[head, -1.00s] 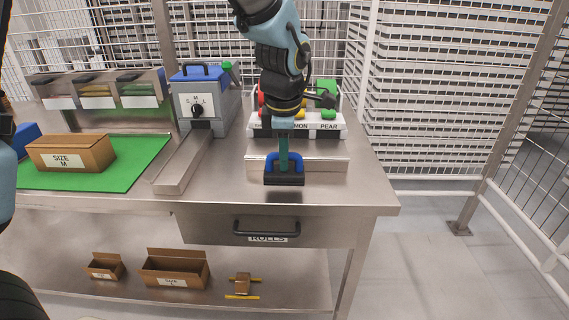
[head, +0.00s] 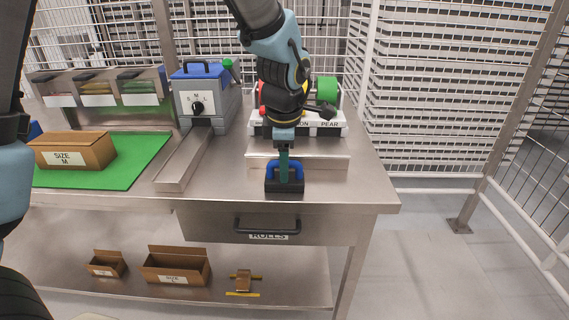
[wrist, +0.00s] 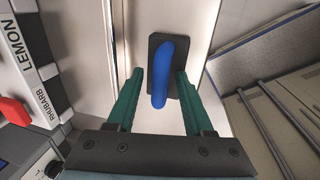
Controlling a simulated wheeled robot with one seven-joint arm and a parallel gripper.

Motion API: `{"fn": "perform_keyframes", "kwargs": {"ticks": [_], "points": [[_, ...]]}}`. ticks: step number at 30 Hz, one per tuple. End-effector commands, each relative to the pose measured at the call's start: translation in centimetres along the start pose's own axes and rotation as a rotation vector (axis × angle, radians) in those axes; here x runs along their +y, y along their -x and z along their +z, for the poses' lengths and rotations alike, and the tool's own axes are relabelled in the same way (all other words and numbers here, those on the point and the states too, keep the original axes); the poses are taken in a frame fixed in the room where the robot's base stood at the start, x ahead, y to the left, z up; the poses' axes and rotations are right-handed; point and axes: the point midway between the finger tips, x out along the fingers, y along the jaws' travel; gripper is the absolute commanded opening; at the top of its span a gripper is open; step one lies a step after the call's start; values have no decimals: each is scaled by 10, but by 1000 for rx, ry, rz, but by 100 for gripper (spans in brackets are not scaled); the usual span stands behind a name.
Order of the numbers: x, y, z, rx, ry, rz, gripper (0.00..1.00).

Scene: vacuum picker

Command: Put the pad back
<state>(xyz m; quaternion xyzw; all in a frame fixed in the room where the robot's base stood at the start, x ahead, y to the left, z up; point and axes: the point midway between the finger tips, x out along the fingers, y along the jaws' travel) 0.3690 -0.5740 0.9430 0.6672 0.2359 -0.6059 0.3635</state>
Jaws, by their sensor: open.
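The pad is a dark flat block with a blue arched handle (head: 284,187). It stands upright, handle up, on the steel bench top near its front edge, above the drawer. In the wrist view, the blue handle (wrist: 164,72) lies between my fingers, with the dark base (wrist: 182,86) beyond them. My gripper (head: 284,172) points down over the pad, its green fingers (wrist: 157,95) open on either side of the handle. Gaps show between fingers and handle in the wrist view. The fingers hide part of the handle in the head view.
A low steel ledge (head: 330,161) and a labelled rack (head: 334,129) stand behind the pad. A grey machine with a dial (head: 198,105) and chute (head: 183,165) is to the left, then a cardboard box (head: 72,151) on a green mat (head: 135,160). Bench right of the pad is clear.

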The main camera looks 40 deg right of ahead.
Motion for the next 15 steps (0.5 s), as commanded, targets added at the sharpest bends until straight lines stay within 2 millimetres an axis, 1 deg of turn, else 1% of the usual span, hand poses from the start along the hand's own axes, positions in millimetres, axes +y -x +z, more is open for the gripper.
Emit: {"fn": "perform_keyframes", "kwargs": {"ticks": [4, 8, 11, 15], "points": [[1, 2, 0, 0, 0, 0, 52], [2, 13, 1, -2, 0, 5, 52], [2, 30, 1, -3, 0, 5, 52], [2, 61, 1, -4, 1, 6, 52]]}}
